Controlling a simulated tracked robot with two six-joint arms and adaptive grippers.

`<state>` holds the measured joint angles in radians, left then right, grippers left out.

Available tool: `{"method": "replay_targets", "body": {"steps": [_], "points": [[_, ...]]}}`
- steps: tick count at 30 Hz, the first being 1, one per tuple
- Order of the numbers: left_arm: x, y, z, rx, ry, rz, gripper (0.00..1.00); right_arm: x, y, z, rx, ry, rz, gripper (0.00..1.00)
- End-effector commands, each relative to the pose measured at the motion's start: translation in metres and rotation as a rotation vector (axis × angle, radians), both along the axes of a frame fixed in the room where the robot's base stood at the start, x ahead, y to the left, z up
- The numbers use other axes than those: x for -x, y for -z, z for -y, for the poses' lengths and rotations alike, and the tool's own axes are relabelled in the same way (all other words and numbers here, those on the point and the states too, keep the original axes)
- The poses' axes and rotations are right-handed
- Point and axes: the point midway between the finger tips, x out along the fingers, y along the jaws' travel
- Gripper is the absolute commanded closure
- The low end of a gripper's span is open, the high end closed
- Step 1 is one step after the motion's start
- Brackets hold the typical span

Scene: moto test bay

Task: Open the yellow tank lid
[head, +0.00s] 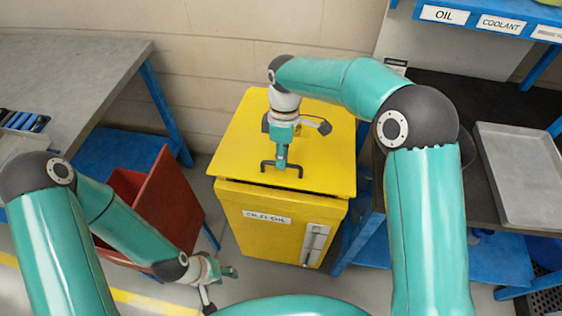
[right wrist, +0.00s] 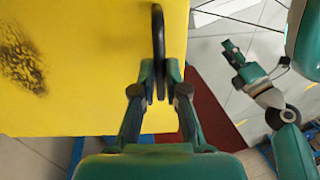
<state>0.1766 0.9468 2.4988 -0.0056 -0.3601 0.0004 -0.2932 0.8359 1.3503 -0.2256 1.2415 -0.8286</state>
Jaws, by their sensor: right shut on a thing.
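The yellow tank (head: 275,225) stands on the floor in the middle of the head view, with a label and a pale latch plate on its front. Its flat yellow lid (head: 325,130) lies on top, with a thin dark gap along the front edge. A black handle (head: 297,166) sits near the lid's front edge; it also shows in the right wrist view (right wrist: 158,35). My right gripper (head: 281,164) is shut on this handle from above. My left gripper (head: 233,271) hangs low, left of the tank and apart from it; its jaw state is unclear.
A red bin (head: 170,205) stands left of the tank, near a grey workbench (head: 75,75). At right, a dark bench holds a metal tray (head: 520,165) under a blue shelf (head: 490,20) labelled oil and coolant. A beige wall stands behind the tank.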

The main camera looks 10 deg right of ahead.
Motion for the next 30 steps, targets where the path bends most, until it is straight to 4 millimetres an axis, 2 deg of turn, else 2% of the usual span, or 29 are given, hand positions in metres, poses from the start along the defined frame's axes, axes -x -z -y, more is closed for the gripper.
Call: {"method": "replay_targets", "body": {"steps": [1, 3, 7, 12, 21, 30], "points": [[0.0, -0.023, 0.0, 0.0, 0.0, 0.0, 0.6, -0.01, -0.026, 0.003, -0.001, 0.003, 0.023, 1.0], [0.0, -0.041, 0.0, 0.0, 0.0, 0.0, 0.6, -0.017, -0.044, 0.006, 0.0, 0.004, 0.023, 1.0], [0.0, -0.074, 0.0, 0.0, 0.0, 0.0, 0.6, -0.032, -0.076, 0.011, 0.0, 0.004, 0.025, 1.0], [0.0, -0.104, 0.0, 0.0, 0.0, 0.0, 0.6, -0.051, -0.102, 0.018, 0.001, 0.005, 0.023, 1.0], [0.0, -0.128, 0.0, 0.0, 0.0, 0.0, 0.6, -0.075, -0.128, 0.027, 0.001, 0.005, 0.021, 1.0], [0.0, -0.136, 0.0, 0.0, 0.0, 0.0, 0.6, -0.089, -0.141, 0.033, 0.002, 0.006, 0.019, 1.0]]}}
